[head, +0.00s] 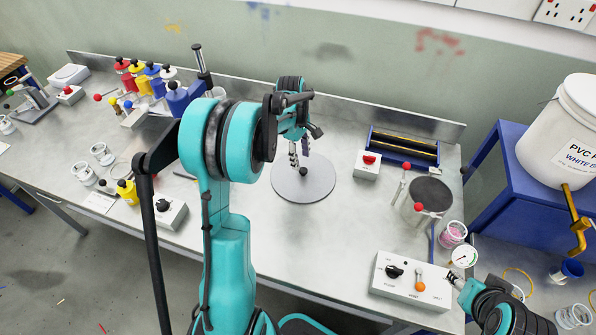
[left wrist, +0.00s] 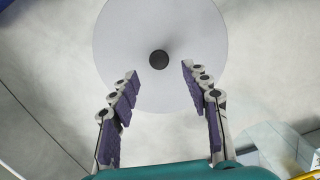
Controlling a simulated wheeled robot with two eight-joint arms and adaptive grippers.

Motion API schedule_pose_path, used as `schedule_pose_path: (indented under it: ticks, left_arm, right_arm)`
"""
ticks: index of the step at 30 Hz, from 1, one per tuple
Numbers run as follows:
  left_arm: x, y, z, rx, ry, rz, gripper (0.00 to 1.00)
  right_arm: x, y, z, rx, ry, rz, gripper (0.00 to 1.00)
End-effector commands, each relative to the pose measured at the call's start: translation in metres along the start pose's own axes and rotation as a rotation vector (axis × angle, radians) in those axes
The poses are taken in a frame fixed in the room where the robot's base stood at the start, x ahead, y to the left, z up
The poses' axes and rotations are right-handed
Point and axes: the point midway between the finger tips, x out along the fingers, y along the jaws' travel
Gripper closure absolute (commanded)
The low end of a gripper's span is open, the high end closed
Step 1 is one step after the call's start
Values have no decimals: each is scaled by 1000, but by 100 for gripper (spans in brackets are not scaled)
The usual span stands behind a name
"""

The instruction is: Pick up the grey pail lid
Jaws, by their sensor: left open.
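The grey pail lid (head: 290,190) is a flat round disc with a black knob (head: 303,172), lying on the metal bench. It fills the upper middle of the left wrist view (left wrist: 125,45), its knob (left wrist: 159,59) just ahead of the fingertips and roughly centred between them. My left gripper (head: 299,152) is open and empty, pointing down above the lid's far part. In the left wrist view its two fingers (left wrist: 159,78) stand wide apart. My right gripper (head: 457,280) is at the lower right, beside the white control box; its jaw state is too small to tell.
A white box with a red button (head: 367,165) and a blue tray (head: 404,147) stand right of the lid. A grey-topped container (head: 425,200) and the control box (head: 416,284) are further right. Colourful bottles (head: 140,75) crowd the back left. Bench in front of the lid is clear.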

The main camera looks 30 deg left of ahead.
Motion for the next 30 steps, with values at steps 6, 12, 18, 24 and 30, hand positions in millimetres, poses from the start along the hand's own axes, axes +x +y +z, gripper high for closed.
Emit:
schedule_pose_path:
  ticks: [6, 12, 18, 24, 30]
  left_arm:
    - [25, 0, 1, 1, 1, 1, 53]
    - [55, 0, 2, 1, 1, 2, 53]
    - [57, 0, 2, 2, 1, 2, 53]
    - [57, 0, 2, 2, 1, 2, 90]
    - [57, 0, 2, 2, 1, 2, 100]
  right_arm:
    - [10, 0, 7, 0, 0, 0, 55]
    - [20, 0, 14, 0, 0, 0, 55]
    - [20, 0, 14, 0, 0, 0, 55]
    - [20, 0, 14, 0, 0, 0, 55]
    - [20, 0, 14, 0, 0, 0, 55]
